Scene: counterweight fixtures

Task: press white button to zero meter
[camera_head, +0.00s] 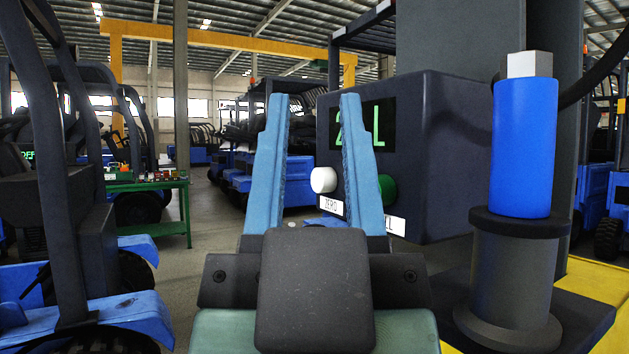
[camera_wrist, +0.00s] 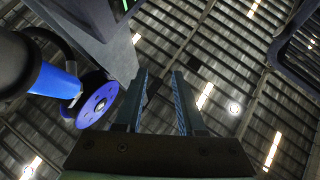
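The white button (camera_head: 323,180) sticks out of the front of a dark meter box (camera_head: 455,160), above a label reading ZERO (camera_head: 332,206). The box's green-lit display (camera_head: 380,128) is partly hidden by my gripper's right finger. A green button (camera_head: 386,189) sits to the right of that finger, with a partly covered label below it. My gripper (camera_head: 315,98) is open and empty, its blue fingers apart. In the head view the white button shows between the fingers; I cannot tell the depth gap. In the wrist view my gripper (camera_wrist: 159,75) points toward the roof, and the white button is not visible.
A blue cylinder (camera_head: 525,145) with a hex top stands on a grey pedestal (camera_head: 513,285) at right. A green table (camera_head: 150,190) with small items stands at left. Blue forklifts (camera_head: 90,310) fill the left and background. In the wrist view a blue disc (camera_wrist: 97,105) shows at left.

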